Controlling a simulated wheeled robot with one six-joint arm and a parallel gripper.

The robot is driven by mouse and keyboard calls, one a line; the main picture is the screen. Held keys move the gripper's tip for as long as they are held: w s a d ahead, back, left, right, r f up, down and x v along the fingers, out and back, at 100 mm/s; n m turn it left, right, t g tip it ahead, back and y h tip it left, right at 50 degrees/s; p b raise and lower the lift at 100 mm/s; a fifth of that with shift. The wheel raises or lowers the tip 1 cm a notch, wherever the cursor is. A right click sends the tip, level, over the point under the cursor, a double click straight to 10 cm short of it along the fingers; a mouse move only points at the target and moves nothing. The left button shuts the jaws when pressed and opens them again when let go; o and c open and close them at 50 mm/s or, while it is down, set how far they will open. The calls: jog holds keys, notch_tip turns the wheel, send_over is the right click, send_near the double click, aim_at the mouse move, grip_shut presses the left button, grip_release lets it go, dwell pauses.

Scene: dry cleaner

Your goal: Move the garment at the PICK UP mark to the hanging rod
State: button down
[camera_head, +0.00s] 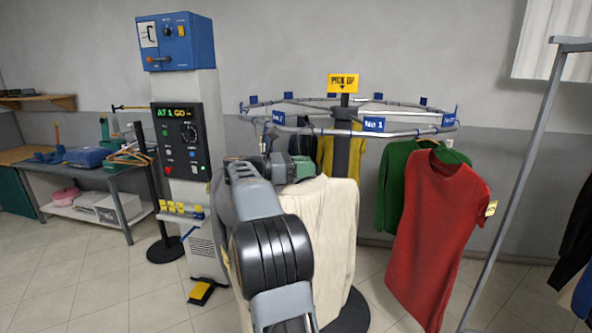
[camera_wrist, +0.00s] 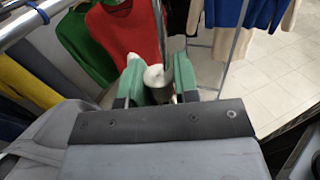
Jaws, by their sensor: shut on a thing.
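A cream garment (camera_head: 328,235) hangs below my gripper (camera_head: 298,167), in front of the round conveyor, with its upper part partly behind my arm. In the wrist view my gripper (camera_wrist: 157,90) has green fingers shut on a pale piece of the cream garment (camera_wrist: 155,74). The yellow PICK UP sign (camera_head: 343,83) stands on the conveyor's dark post. The grey frame of the hanging rod (camera_head: 535,140) is at the right, with dark and blue garments (camera_head: 577,250) by it. These garments also show in the wrist view (camera_wrist: 232,13).
A red garment (camera_head: 436,235), a green one (camera_head: 393,185) and a yellow one (camera_head: 326,157) hang on the conveyor rail (camera_head: 400,132). A control post (camera_head: 182,145) stands at the left, beside a work table (camera_head: 75,168). Bare tiled floor lies near the rack.

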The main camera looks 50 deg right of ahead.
jog(key=s+a+b, duration=0.2)
jog(key=s+a, duration=0.1)
jog(key=s, duration=0.8)
jog(key=shift+w, duration=0.1)
dwell(1.0)
